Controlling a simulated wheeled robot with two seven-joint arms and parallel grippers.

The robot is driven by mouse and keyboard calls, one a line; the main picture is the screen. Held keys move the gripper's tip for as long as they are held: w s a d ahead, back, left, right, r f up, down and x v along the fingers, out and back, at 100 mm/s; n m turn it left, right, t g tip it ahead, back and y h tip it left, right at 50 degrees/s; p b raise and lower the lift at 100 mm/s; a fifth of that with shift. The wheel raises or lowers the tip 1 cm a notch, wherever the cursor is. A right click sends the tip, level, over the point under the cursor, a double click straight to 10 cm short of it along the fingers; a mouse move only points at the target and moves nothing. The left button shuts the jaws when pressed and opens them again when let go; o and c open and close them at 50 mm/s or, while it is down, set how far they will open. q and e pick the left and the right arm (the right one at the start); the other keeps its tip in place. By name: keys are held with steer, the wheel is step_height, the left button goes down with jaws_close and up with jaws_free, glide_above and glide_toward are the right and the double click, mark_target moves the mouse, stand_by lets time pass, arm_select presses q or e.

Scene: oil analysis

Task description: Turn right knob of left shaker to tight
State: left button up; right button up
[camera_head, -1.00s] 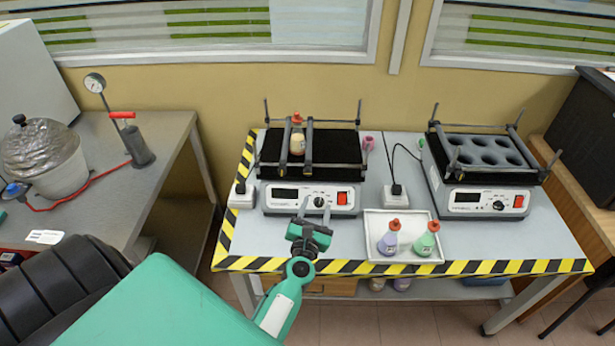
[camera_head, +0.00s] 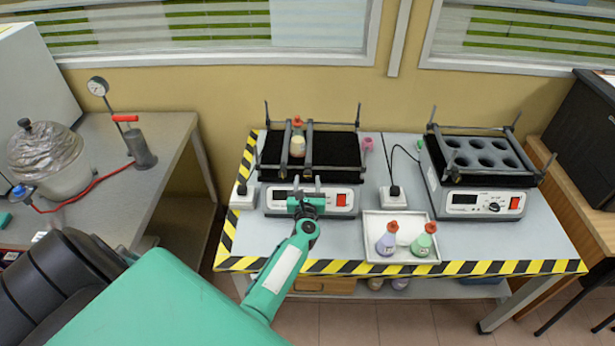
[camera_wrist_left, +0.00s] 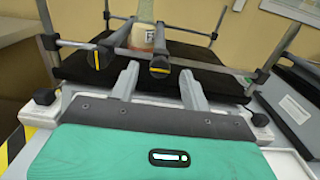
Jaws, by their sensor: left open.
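The left shaker (camera_head: 346,200) has a black platform with two clamp bars across it. In the left wrist view the right knob (camera_wrist_left: 160,67) is a dark knob with a yellow mark at the near end of the right bar. The left knob (camera_wrist_left: 97,60) looks similar. A bottle with a red cap (camera_head: 298,146) stands between the bars; part of it shows in the wrist view (camera_wrist_left: 145,36). My left gripper (camera_head: 307,182) is open in front of the shaker. In the wrist view its fingers (camera_wrist_left: 160,82) lie either side of the right knob; contact cannot be told.
A white tray (camera_head: 373,249) with purple and green bottles sits right of my left arm. A second shaker (camera_head: 470,203) stands at the right. A power plug (camera_head: 394,196) lies between the shakers. The left table holds a covered vessel (camera_head: 45,155) and a hand pump (camera_head: 139,150).

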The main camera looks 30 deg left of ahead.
arm_select(q)
steer(key=shift+x, duration=1)
steer(key=c, duration=1)
